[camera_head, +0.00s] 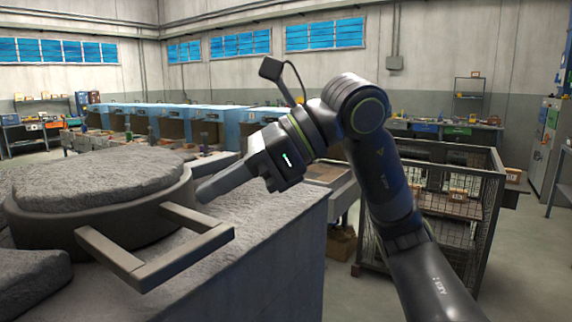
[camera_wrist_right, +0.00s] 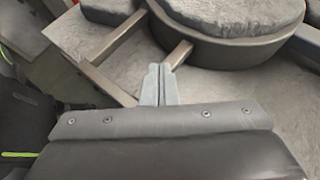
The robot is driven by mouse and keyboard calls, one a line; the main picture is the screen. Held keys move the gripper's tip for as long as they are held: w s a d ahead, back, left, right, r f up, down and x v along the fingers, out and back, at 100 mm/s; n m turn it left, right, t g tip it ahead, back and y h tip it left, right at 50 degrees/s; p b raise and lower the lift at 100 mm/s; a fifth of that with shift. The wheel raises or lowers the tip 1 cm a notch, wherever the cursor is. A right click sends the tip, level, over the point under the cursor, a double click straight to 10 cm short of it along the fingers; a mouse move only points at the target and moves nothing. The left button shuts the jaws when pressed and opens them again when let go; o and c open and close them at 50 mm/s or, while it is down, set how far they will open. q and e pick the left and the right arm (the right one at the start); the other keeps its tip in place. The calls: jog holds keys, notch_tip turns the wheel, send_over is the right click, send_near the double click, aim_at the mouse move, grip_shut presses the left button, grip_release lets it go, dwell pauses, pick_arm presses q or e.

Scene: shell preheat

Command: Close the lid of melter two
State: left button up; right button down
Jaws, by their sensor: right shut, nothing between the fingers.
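A round lid with a rough grey top (camera_head: 95,185) and a dark metal rim (camera_head: 130,225) lies flat, rough side up, on the grey melter block (camera_head: 270,235). Its U-shaped bar handle (camera_head: 185,262) sticks out toward the front right. The lid's rim (camera_wrist_right: 225,48) and handle (camera_wrist_right: 108,84) also show in the right wrist view. My right gripper (camera_head: 204,190) is shut and empty, its fingertips close to the rim's right side, beyond the handle. In the right wrist view its fingertips (camera_wrist_right: 160,68) appear by one handle bar; I cannot tell whether they touch. My left gripper is not in view.
Another rough grey slab (camera_head: 30,280) sits at the lower left. A wire-mesh cage (camera_head: 445,215) with boxes stands on the floor at right. Blue-topped units (camera_head: 180,115) line the back. The block's top right of the handle is bare.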

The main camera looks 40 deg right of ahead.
jog(key=shift+s+d+r, duration=0.2)
jog(key=shift+d, duration=0.1)
jog(key=shift+w+r, duration=0.1)
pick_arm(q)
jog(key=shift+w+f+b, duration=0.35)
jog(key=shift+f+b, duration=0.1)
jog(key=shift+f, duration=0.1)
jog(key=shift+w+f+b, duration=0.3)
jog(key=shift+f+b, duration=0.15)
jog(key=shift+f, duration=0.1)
pick_arm(e)
jog(key=s+d+r, duration=0.3)
jog(key=s, duration=0.2)
jog(key=shift+r, duration=0.2)
